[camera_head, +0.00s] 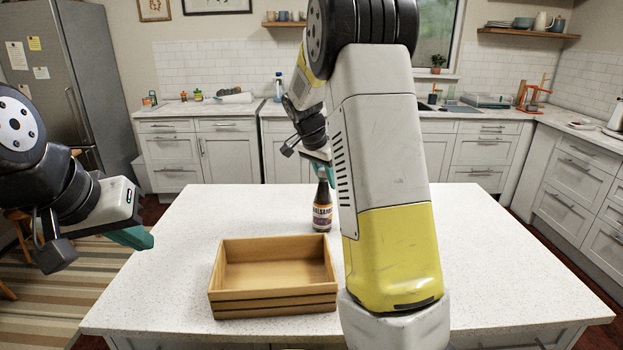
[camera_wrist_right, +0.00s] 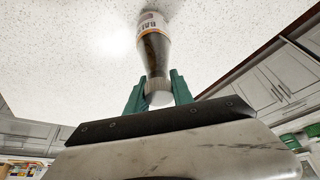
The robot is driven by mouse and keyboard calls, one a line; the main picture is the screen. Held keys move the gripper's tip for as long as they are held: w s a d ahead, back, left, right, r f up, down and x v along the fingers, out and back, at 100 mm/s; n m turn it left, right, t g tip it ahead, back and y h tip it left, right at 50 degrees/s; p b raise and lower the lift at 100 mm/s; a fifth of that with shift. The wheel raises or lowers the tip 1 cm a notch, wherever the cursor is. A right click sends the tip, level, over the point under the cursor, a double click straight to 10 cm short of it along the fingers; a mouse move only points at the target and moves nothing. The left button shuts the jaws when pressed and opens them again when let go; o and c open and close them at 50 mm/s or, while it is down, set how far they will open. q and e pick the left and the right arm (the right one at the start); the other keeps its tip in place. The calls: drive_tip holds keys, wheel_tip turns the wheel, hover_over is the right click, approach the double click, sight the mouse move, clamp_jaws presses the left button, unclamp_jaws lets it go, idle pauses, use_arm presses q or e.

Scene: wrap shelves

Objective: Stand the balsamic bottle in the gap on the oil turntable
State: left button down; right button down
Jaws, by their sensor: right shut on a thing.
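The balsamic bottle (camera_head: 322,208), dark with a pale label, is upright behind the wooden crate at the middle of the white island. I cannot tell whether its base touches the top. My right gripper (camera_head: 321,170) is shut on its cap end from above. In the right wrist view the green fingers (camera_wrist_right: 158,90) sit on either side of the cap of the bottle (camera_wrist_right: 155,50). My left gripper (camera_head: 128,238) is at the left, over the island's left edge, away from the bottle; its finger gap is not clear. I see no oil turntable; my right arm hides part of the island.
An empty wooden crate (camera_head: 273,303) stands in front of the bottle. The white island top (camera_head: 500,260) is clear at left and right. Back counters (camera_head: 205,108) carry small items, a fridge (camera_head: 65,75) stands at far left, and wall shelves (camera_head: 530,33) hang at upper right.

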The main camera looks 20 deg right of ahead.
drive_tip(key=c, duration=1.1)
unclamp_jaws()
drive_tip(key=shift+f, duration=0.1)
